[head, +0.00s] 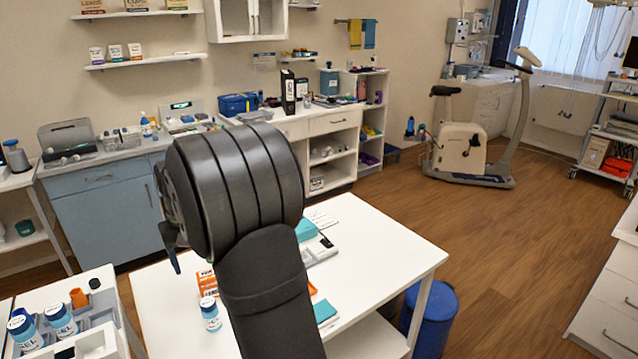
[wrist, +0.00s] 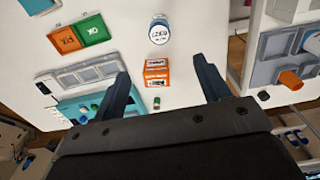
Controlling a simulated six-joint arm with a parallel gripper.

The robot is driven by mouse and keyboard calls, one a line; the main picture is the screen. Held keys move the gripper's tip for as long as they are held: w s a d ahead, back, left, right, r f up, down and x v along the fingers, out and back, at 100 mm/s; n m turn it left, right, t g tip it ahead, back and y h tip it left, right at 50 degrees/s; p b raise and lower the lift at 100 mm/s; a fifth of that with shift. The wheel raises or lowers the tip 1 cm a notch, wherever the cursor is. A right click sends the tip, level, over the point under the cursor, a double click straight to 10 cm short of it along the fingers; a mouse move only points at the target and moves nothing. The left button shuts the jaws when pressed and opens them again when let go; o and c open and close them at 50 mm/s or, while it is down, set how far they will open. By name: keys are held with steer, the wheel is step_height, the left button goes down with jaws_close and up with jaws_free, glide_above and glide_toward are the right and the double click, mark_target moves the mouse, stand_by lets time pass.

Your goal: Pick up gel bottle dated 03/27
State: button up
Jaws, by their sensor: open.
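A small bottle (head: 210,315) with a white lid and blue label stands upright on the white table, just in front of an orange box (head: 207,284). In the wrist view the bottle (wrist: 159,29) is seen from above; the marking on its lid looks like 03/27, but is small. My gripper (wrist: 160,66) is open and empty, its fingers wide apart. The orange box (wrist: 156,72) lies between the fingertips in the picture, the bottle beyond them. Two larger bottles marked GEL (head: 60,318) (head: 23,331) stand in a grey tray at the left; their dates are unreadable.
Green and orange squares (wrist: 80,34), a grey compartment tray (wrist: 82,73) and a teal tray (wrist: 75,106) lie on the table. A blue bin (head: 432,318) stands beside the table.

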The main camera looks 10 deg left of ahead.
stand_by(0.3)
step_height(320, 180, down, 19)
steer(key=n, duration=0.7)
steer(key=shift+w+f+n, duration=0.1)
steer(key=shift+n, duration=0.3)
steer(key=c, duration=1.1)
steer(key=shift+c, duration=0.2)
